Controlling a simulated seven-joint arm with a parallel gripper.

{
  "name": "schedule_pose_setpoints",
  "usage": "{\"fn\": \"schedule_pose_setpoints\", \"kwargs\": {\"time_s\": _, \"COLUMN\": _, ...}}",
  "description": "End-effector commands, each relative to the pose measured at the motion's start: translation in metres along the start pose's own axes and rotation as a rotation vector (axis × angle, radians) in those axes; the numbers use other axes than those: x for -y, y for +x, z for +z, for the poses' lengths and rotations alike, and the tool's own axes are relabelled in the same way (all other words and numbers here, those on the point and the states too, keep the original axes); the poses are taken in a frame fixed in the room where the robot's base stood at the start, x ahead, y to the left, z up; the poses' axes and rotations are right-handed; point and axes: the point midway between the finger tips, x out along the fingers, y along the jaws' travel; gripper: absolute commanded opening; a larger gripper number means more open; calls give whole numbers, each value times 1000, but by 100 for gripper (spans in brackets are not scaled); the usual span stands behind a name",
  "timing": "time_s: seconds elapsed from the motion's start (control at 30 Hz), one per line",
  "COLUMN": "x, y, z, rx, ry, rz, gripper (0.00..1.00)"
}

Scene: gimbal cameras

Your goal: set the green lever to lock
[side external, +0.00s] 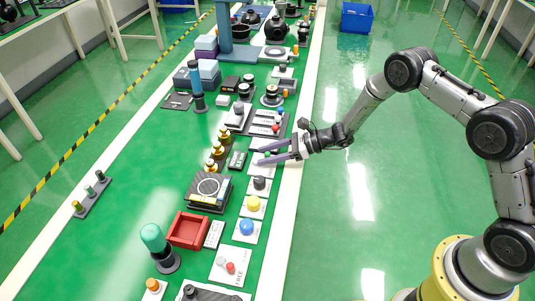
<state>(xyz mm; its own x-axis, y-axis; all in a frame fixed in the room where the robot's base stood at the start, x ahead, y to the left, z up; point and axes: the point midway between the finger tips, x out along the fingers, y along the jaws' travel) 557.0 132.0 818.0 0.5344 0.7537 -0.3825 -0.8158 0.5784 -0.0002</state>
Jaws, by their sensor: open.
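My gripper (257,154) is in the middle of the side external view, above the row of panels. Its two long grey-purple fingers are apart, pointing left, with nothing seen between them. A green rounded handle (152,237) stands upright on a round black base (166,262) at the lower left, well away from my gripper. I cannot tell which of these is the green lever, and no lock marking is readable.
A red tray (188,230), a black square device (208,191), brass knobs (217,150) and button panels with a yellow button (253,203) and a blue button (246,226) crowd the green table. Its left strip is mostly clear. A blue bin (357,17) is on the floor behind.

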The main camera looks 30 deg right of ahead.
Motion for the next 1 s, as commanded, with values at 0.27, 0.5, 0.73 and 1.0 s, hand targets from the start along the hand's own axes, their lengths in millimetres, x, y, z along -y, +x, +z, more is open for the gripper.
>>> {"fn": "schedule_pose_setpoints", "kwargs": {"time_s": 0.27, "x": 0, "y": 0, "z": 0, "rx": 0, "ry": 0, "rz": 0, "gripper": 41}}
{"fn": "schedule_pose_setpoints", "kwargs": {"time_s": 0.5, "x": 0, "y": 0, "z": 0, "rx": 0, "ry": 0, "rz": 0, "gripper": 0}}
{"fn": "schedule_pose_setpoints", "kwargs": {"time_s": 0.73, "x": 0, "y": 0, "z": 0, "rx": 0, "ry": 0, "rz": 1, "gripper": 0}}
{"fn": "schedule_pose_setpoints", "kwargs": {"time_s": 1.0, "x": 5, "y": 1, "z": 0, "rx": 2, "ry": -39, "rz": 90, "gripper": 0}}
